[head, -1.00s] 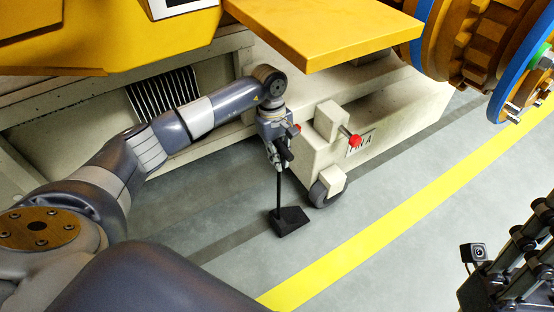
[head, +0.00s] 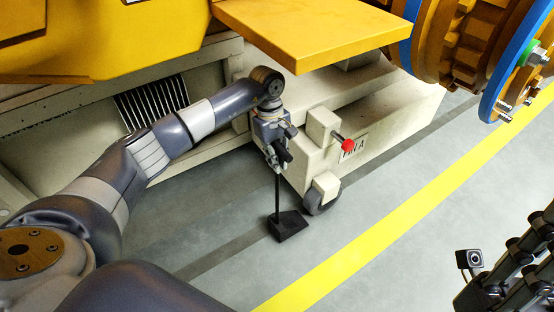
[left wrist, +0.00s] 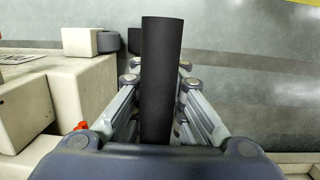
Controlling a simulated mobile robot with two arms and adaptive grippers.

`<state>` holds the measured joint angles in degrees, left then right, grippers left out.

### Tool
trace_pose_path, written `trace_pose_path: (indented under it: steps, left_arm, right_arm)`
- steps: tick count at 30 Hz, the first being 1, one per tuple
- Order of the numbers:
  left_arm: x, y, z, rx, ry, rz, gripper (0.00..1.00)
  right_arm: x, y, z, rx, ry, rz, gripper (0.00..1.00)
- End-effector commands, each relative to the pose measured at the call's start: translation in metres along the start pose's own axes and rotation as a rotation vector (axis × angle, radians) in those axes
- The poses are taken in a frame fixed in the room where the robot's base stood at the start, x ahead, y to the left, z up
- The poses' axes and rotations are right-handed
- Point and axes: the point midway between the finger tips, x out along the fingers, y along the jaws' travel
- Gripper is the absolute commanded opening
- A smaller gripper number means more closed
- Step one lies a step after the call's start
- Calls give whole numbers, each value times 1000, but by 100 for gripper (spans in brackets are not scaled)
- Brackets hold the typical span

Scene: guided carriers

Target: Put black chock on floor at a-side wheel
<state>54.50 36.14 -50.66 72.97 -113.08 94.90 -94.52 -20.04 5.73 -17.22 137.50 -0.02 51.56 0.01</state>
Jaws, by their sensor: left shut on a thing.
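The black chock (head: 288,225) is a dark wedge with a thin upright handle, low at the floor in the head view. My left gripper (head: 278,165) is shut on the top of its handle. In the left wrist view the black handle (left wrist: 161,80) stands between the fingers and hides much of the chock. The wheel (head: 318,200) under the cream carrier's corner is just right of the chock, with a small gap in the picture. I cannot tell whether the chock touches the floor. My right gripper (head: 520,265) is partly in view at the lower right.
The cream carrier (head: 390,120) has a plate with partly readable letters and a red knob (head: 348,146). A yellow platform (head: 310,35) overhangs it. Orange and blue round machinery (head: 480,50) is at the upper right. A yellow floor line (head: 400,220) crosses clear grey floor.

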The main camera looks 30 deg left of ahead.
Motion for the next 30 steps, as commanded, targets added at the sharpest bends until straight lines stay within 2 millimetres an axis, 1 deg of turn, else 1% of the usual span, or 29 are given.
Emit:
trace_pose_path:
  steps: [1,2,20,21,23,24,30]
  left_arm:
    - [-4,3,0,2,0,10,0]
    - [-4,3,0,2,0,10,0]
    - [5,2,-1,2,0,10,0]
    - [5,2,-1,2,0,10,13]
    - [4,2,-1,1,0,10,27]
    - [5,2,-1,1,0,9,35]
    - [7,1,-1,1,0,4,35]
  right_arm:
    - [0,0,0,0,0,0,31]
    - [0,0,0,0,0,0,31]
    - [-6,0,1,0,0,0,31]
    - [-6,0,1,0,0,0,31]
    - [-6,0,1,0,-1,0,31]
    - [-6,0,1,0,-1,0,31]
    - [-6,0,1,0,0,0,31]
